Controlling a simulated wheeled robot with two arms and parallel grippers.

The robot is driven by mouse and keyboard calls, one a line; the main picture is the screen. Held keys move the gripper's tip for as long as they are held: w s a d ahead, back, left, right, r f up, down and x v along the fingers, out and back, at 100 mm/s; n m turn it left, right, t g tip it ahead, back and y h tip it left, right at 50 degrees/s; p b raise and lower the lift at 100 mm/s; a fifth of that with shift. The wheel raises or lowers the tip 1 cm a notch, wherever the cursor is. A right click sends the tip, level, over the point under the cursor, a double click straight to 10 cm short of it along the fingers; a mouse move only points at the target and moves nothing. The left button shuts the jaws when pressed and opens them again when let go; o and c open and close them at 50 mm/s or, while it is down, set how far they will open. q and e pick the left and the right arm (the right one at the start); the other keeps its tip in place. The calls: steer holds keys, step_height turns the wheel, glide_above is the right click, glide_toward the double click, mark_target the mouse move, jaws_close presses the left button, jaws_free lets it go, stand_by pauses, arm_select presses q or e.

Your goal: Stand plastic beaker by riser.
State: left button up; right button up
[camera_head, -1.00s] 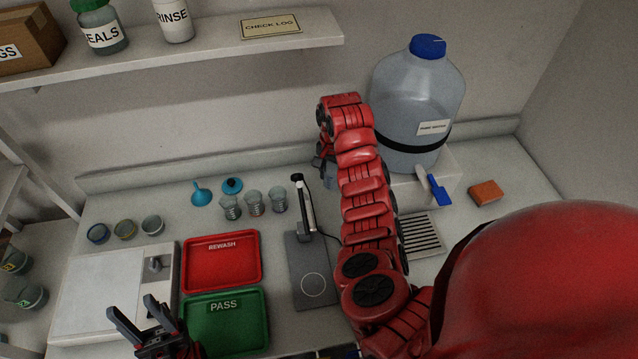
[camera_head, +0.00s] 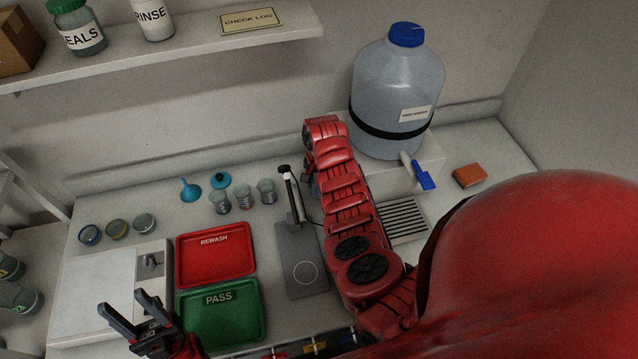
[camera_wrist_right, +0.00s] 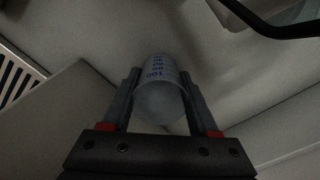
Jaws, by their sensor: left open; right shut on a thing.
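My right gripper (camera_wrist_right: 160,78) is shut on a clear plastic beaker (camera_wrist_right: 160,95) with blue graduation marks, seen between its fingers in the right wrist view. In the head view my own red arm hides this gripper and the beaker. The white riser (camera_head: 432,161) stands at the back of the bench under a large carboy (camera_head: 392,95) with a blue cap and tap. My right arm's far end is just left of the riser. I cannot tell whether the beaker touches the bench. My left gripper (camera_head: 122,303) is open and empty at the lower left.
A grate (camera_head: 403,218) lies in front of the riser, an orange block (camera_head: 469,176) to its right. Left of my right arm are a grey stand (camera_head: 302,265), several small glasses (camera_head: 243,196), a red tray (camera_head: 215,258) and a green tray (camera_head: 221,318). A shelf (camera_head: 200,45) overhangs behind.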

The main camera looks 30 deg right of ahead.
steer(key=shift+f, duration=0.2)
steer(key=o, duration=1.4)
